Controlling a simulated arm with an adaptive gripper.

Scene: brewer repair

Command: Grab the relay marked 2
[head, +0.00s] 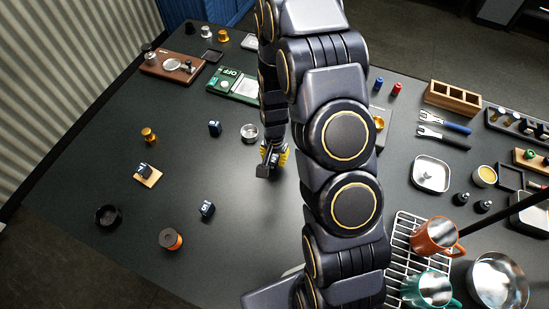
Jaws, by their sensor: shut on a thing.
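My gripper (274,156), with yellow fingertips, is low over the middle of the table, partly hidden by my arm. It is shut on a small dark block that looks like a relay; its mark cannot be read. One dark blue relay (215,128) with a pale mark stands to the left of my gripper. Another relay (207,209) lies nearer the front, its white mark too small to read surely. A third dark relay (143,170) sits on a tan wooden block (151,179) at the left.
A round metal dish (249,133) is just left of my gripper. A green board (229,84) lies behind it. An orange-sided spool (171,239) and a black ring (108,215) are at front left. A wire rack (401,247) with mugs is at right. The table front centre is clear.

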